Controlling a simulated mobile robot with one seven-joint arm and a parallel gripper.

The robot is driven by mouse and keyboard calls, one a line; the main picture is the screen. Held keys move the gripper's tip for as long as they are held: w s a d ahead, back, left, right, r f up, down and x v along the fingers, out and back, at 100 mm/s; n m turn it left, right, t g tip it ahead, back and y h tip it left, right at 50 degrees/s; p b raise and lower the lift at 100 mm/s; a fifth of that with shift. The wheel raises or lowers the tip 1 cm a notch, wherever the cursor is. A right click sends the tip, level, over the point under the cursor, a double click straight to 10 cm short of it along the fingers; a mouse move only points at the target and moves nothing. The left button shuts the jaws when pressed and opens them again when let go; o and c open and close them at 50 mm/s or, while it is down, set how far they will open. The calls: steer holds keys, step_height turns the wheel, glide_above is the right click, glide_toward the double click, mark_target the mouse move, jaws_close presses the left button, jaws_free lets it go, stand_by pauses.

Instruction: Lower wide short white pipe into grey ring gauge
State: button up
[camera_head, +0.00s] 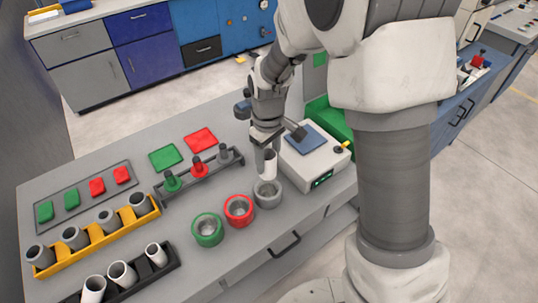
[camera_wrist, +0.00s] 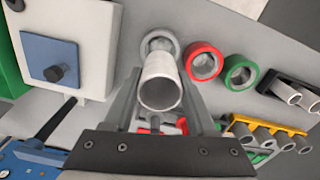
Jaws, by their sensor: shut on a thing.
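A white pipe (camera_head: 270,164) is held upright in my gripper (camera_head: 266,150), just above the grey ring gauge (camera_head: 268,194). The wrist view shows the pipe's open end (camera_wrist: 159,93) between my two fingers, with the jaws shut on it. The grey ring gauge also shows there (camera_wrist: 159,42), partly covered by the pipe. Pipe and ring nearly line up in the head view; I cannot tell whether the pipe's lower end has entered the ring.
A red ring gauge (camera_head: 239,210) and a green one (camera_head: 208,230) stand close left of the grey ring. A white device with a blue top (camera_head: 310,160) stands close right. A black rack with pegs (camera_head: 200,178) lies behind. Yellow (camera_head: 95,237) and black (camera_head: 125,277) racks hold pipes at left.

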mark_target(268, 179)
steer(key=shift+f+b, duration=2.7)
steer(key=shift+f, duration=1)
steer(key=shift+f+b, duration=0.4)
steer(key=shift+f, duration=0.15)
steer(key=o, duration=1.4)
steer(key=shift+o, duration=0.2)
step_height(268, 179, up, 17)
steer(key=shift+r+p, duration=0.1)
steer(key=shift+p, duration=1)
steer(key=shift+r, duration=0.1)
